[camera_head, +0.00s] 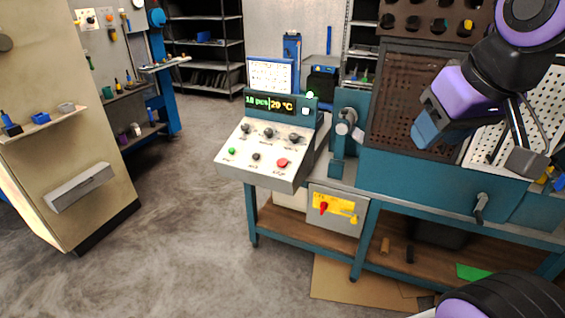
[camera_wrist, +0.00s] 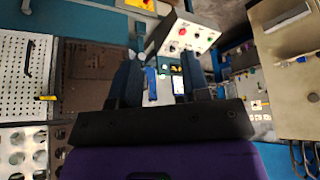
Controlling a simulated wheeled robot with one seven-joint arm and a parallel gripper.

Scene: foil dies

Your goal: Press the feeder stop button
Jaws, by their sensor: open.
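A sloped grey control panel (camera_head: 262,172) stands at the left end of the teal workbench. Its front row has a green button (camera_head: 232,151), a black knob or button (camera_head: 256,156) and a large red button (camera_head: 283,162); several black knobs sit behind. The labels are too small to read, so I cannot tell which is named feeder stop. My gripper (camera_head: 428,132) is up and to the right of the panel, apart from it, above the bench. In the wrist view my gripper (camera_wrist: 160,78) is open and empty; the panel's red button (camera_wrist: 182,32) shows beyond it.
A lit display (camera_head: 270,103) rises behind the panel. A teal post with a grey handle (camera_head: 346,122) stands between panel and gripper. A brown perforated board (camera_head: 400,100) is behind my gripper. Open floor (camera_head: 180,240) lies left of the bench, before a beige cabinet (camera_head: 50,140).

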